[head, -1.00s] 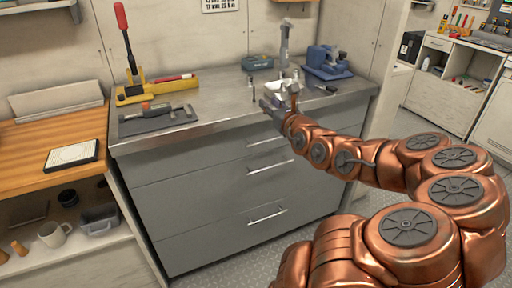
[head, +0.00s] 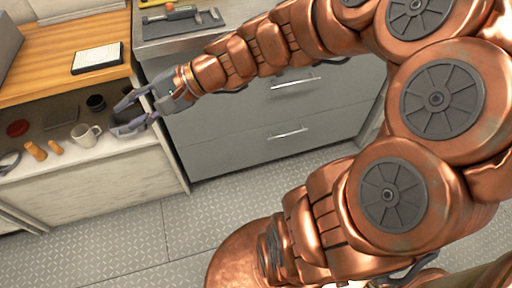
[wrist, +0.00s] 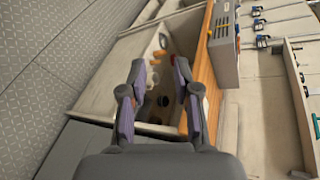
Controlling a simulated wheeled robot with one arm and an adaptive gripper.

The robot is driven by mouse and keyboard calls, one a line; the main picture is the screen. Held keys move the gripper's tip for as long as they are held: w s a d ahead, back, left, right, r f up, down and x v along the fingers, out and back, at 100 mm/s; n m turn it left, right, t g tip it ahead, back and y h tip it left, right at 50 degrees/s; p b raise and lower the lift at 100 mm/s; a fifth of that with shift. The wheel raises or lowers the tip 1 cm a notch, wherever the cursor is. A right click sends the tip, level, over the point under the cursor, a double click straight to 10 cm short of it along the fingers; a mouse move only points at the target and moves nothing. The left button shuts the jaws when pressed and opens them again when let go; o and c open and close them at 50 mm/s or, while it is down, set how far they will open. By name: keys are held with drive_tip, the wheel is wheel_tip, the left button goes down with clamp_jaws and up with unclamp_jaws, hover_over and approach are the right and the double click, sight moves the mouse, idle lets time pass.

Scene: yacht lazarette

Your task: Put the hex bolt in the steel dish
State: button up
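My gripper (head: 122,112) is in front of the open shelf under the wooden worktop in the head view, pointing left. In the wrist view its two purple-padded fingers (wrist: 159,95) stand apart with nothing seen between them. I cannot make out the hex bolt in either current view. I cannot pick out the steel dish either. The part of the shelf behind my gripper is hidden in the head view.
The shelf holds a white mug (head: 85,135), a black cup (head: 96,103), orange pegs (head: 36,151) and a red round thing (head: 17,128). A white pad (head: 97,59) lies on the wooden worktop (head: 55,72). Grey drawers (head: 235,135) stand right; the floor (head: 130,235) is clear.

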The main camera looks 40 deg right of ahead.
drive_tip(key=s+a+f+n+g+h, duration=0.25)
drive_tip(key=s+f+n+g, duration=0.35)
drive_tip(key=s, duration=0.4)
drive_tip(key=s+d+f+n+g+h, duration=0.2)
drive_tip(key=s+d+f+h, duration=0.4)
drive_tip(key=s+d, duration=0.2)
drive_tip(key=shift+s+d+n, duration=0.3)
drive_tip(key=shift+s+n, duration=0.1)
drive_tip(key=shift+s, duration=0.6)
drive_tip(key=shift+o, duration=0.4)
drive_tip(key=s+d+n+h, duration=0.1)
drive_tip(key=s+d+h, duration=0.1)
drive_tip(key=d, duration=0.4)
drive_tip(key=shift+s+g+h, duration=0.25)
drive_tip(key=shift+g+h, duration=0.05)
drive_tip(key=shift+h, duration=0.45)
